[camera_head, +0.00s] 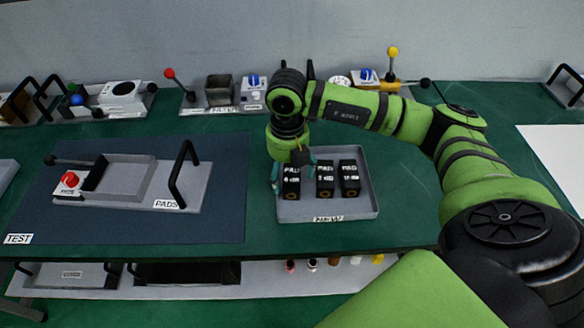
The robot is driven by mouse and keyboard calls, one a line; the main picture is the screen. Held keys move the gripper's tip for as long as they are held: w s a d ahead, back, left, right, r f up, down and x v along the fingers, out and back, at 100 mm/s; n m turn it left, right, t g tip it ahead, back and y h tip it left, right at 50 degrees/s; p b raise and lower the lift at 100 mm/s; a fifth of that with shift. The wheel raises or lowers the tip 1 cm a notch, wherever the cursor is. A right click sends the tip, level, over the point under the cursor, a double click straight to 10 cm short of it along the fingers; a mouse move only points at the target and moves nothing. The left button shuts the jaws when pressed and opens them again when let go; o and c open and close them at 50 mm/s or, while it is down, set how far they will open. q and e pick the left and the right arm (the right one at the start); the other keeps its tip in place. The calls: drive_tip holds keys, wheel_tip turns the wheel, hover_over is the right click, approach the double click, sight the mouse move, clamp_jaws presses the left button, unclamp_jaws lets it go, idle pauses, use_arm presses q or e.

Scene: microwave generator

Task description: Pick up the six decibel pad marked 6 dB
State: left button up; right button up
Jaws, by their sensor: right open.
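Three black pads with white lettering stand in a row in the grey tray (345,213) labelled NEW. The left pad (291,187), the middle pad (325,180) and the right pad (349,179) each carry a dB marking, too small to read surely. My right gripper (292,170) points down over the left pad, with its open fingers at the pad's sides. I cannot tell whether they touch it. The gripper hides the top back of that pad. My left gripper is not in view.
A dark blue TEST mat (225,220) lies left, bearing a grey PADS fixture (190,203) with a red knob and upright black handle. Several devices with levers line the back of the green table. A white sheet (560,150) lies right.

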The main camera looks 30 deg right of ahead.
drive_tip(key=c, duration=1.3)
